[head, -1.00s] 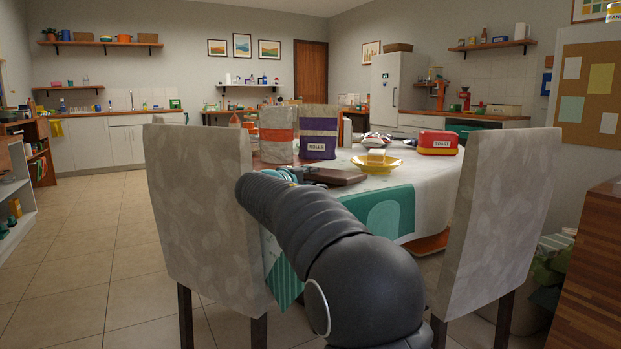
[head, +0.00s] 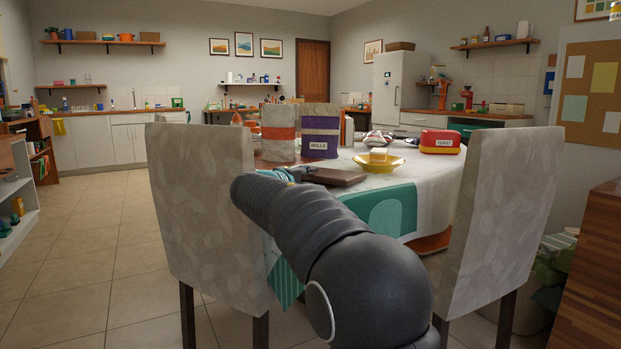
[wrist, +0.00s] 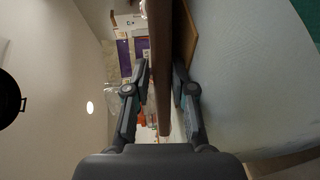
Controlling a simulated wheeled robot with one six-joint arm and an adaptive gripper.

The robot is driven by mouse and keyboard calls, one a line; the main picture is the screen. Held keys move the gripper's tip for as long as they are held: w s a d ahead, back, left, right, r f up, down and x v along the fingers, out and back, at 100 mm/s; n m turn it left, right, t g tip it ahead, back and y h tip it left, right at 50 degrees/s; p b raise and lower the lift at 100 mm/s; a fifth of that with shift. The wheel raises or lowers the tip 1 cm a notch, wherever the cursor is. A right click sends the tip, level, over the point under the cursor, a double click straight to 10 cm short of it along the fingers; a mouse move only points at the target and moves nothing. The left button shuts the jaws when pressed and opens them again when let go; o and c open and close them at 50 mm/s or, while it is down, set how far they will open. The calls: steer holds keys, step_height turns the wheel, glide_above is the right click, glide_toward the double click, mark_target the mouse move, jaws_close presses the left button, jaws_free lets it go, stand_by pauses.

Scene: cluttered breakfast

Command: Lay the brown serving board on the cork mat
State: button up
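The brown serving board (head: 335,177) is at the near edge of the table in the head view, just beyond my arm. A tan-brown flat piece, apparently the cork mat (wrist: 188,42), shows beside the board on the table side in the wrist view. Whether the board touches it I cannot tell.
A purple rolls bag (head: 320,138) and an orange-banded bag (head: 278,134) stand behind the board. A yellow dish (head: 378,163) is to its right, with a red toast box (head: 440,142) farther right. Chairs (head: 205,200) and (head: 505,200) flank my arm.

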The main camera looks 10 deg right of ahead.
steer(key=shift+v, duration=1.1)
steer(key=shift+o, duration=0.3)
steer(key=o, duration=0.5)
steer(key=shift+f, duration=0.25)
steer(key=shift+v, duration=3.7)
